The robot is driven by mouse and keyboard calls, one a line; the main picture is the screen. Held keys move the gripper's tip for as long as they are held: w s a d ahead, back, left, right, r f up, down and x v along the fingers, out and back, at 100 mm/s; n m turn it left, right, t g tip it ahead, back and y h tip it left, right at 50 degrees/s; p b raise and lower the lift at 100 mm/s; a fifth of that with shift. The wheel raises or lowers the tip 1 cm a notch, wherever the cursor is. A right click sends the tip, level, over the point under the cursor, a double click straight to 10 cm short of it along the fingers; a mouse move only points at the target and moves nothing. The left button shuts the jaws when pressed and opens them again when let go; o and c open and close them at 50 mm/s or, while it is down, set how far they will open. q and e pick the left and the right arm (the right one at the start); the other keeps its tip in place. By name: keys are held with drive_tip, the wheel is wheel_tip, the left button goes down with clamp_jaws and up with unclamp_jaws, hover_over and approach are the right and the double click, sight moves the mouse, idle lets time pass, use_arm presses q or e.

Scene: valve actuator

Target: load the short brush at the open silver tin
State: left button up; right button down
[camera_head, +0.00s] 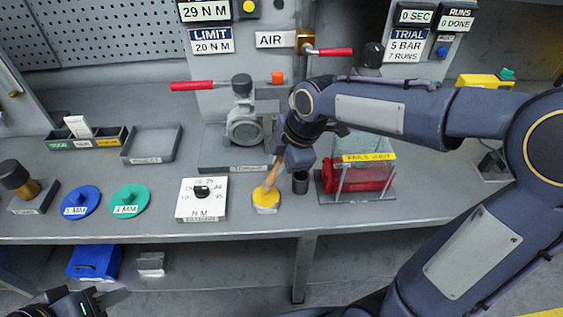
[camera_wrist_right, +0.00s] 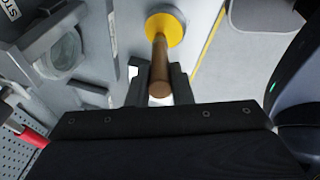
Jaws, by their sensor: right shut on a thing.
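The short brush has a wooden handle (camera_head: 273,173), which also shows in the right wrist view (camera_wrist_right: 159,75). My right gripper (camera_head: 283,155) is shut on the handle, with a finger on each side of it in the right wrist view (camera_wrist_right: 160,80). The brush slants down to the open silver tin (camera_head: 266,209), which has a yellow top surface and stands near the table's front edge. The brush's lower end overlaps the yellow (camera_wrist_right: 166,27); I cannot tell whether it touches. My left gripper (camera_head: 88,302) is at the bottom left, partly cut off; its jaw opening is unclear.
A white dial plate (camera_head: 202,200) is left of the tin. The grey valve (camera_head: 243,125) stands behind. Blue (camera_head: 80,202) and green (camera_head: 130,200) discs lie further left.

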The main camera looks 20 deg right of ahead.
drive_tip(key=shift+r+p, duration=1.9)
drive_tip(key=shift+r, duration=0.95)
drive_tip(key=shift+f, duration=0.1)
